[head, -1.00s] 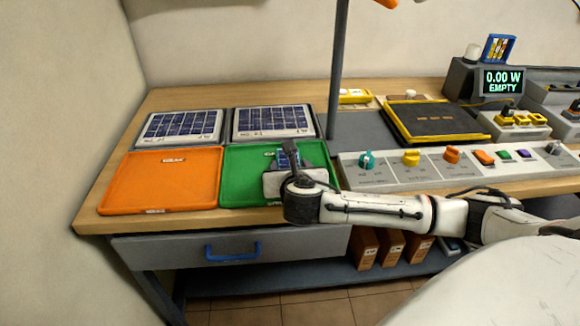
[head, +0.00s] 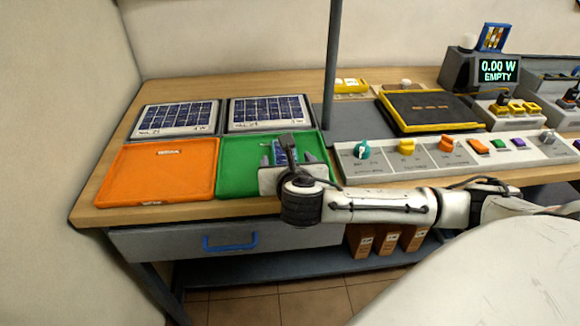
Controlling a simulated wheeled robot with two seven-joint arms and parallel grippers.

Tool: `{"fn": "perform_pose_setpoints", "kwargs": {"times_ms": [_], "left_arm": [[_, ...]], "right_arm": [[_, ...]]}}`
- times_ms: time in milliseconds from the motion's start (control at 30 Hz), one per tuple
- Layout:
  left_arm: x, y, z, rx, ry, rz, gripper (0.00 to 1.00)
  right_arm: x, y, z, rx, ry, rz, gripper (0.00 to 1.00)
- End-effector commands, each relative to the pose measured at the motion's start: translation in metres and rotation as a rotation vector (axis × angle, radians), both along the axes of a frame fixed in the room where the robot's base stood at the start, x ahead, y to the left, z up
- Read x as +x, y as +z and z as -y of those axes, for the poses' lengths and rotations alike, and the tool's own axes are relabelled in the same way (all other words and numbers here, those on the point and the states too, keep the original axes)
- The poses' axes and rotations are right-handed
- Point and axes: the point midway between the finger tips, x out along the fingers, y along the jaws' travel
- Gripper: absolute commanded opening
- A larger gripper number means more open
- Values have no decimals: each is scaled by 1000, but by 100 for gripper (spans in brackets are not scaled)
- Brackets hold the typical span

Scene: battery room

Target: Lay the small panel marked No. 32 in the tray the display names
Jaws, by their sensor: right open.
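My right gripper (head: 288,157) is over the green tray (head: 235,178), with its fingers apart. A small blue panel (head: 279,154) shows between the fingers, in the green tray area. The gripper partly covers it, so I cannot read its number or tell whether it lies flat. The orange tray (head: 157,175), left of the green one, is empty. The display (head: 497,70) at the back right reads "0.00 W EMPTY". My left gripper is not in view.
Two larger solar panels (head: 176,118) (head: 268,112) lie behind the trays. A grey post (head: 332,65) rises close behind and right of the green tray. A control strip with knobs (head: 405,165) and a black, yellow-edged pad (head: 428,110) are to the right.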

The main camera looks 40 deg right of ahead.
Motion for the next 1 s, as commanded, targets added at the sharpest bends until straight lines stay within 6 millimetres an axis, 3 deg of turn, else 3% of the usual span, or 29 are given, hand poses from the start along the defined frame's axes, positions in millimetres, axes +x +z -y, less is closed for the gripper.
{"fn": "perform_pose_setpoints", "kwargs": {"times_ms": [200,400,1000], "left_arm": [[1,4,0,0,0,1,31],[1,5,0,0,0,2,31],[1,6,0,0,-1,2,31]], "right_arm": [[-36,21,-23,2,2,0,68],[-55,32,-35,0,2,1,68],[-59,34,-36,-1,-1,1,68]]}}
